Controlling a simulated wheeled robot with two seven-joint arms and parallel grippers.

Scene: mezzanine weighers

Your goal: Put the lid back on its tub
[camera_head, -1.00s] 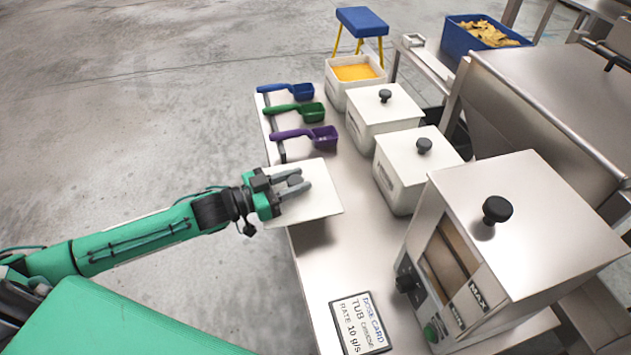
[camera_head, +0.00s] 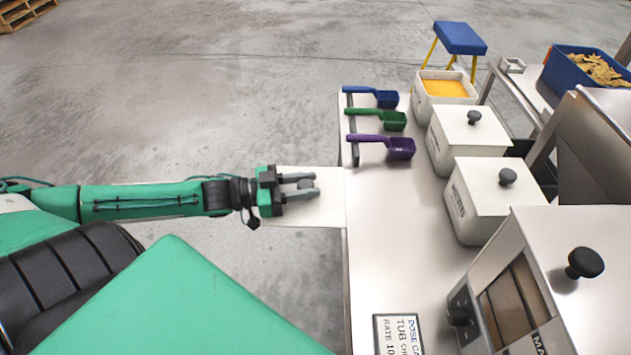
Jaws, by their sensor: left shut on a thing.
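The lid (camera_head: 327,211) is a flat white square plate. My left gripper (camera_head: 312,187) is shut on its grey knob and holds it roughly level, beside the left edge of the steel table. Part of the lid is hidden under the fingers. The open tub (camera_head: 433,101) is white, full of orange-yellow matter, and stands at the far end of the table, with no lid on it. It is up and to the right of my left gripper, well apart from it. My right gripper is out of view.
Blue (camera_head: 386,98), green (camera_head: 394,120) and purple (camera_head: 401,148) scoops lie at the table's (camera_head: 390,235) far left. Two lidded white tubs (camera_head: 452,163) (camera_head: 478,222) stand nearer than the open one. A steel machine (camera_head: 560,240) stands front right. A dose card (camera_head: 396,334) lies in front.

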